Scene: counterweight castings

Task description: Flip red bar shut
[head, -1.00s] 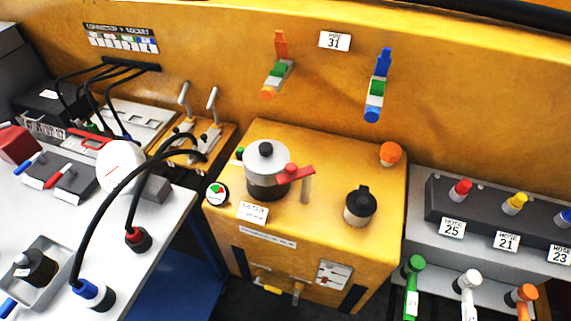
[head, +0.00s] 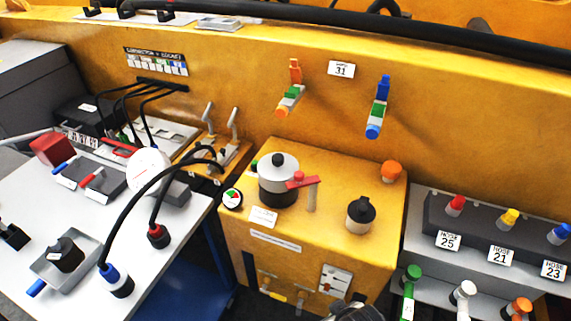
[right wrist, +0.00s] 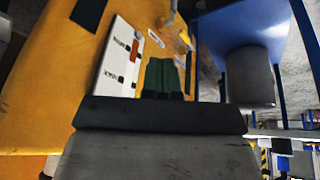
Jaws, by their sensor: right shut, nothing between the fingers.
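A red bar (head: 302,183) reaches right from beside the grey-lidded filter canister (head: 278,180) on the yellow cabinet, over a short upright post (head: 311,198). Another red bar (head: 117,148) lies across the black connectors at the left wall. I cannot tell which one the task names. My right gripper (right wrist: 165,72) is shut and empty in the right wrist view. It is in front of the cabinet's front face, by a white panel (right wrist: 118,62) with a small orange-red switch (right wrist: 135,50). Any contact is unclear. My left gripper is not in view.
A black-topped cup (head: 361,214) and an orange knob (head: 391,172) stand on the cabinet top (head: 335,165). Black cables arch over the white table (head: 50,215) at left. A hose rack (head: 430,215) stands at right. Blue and orange levers hang on the wall.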

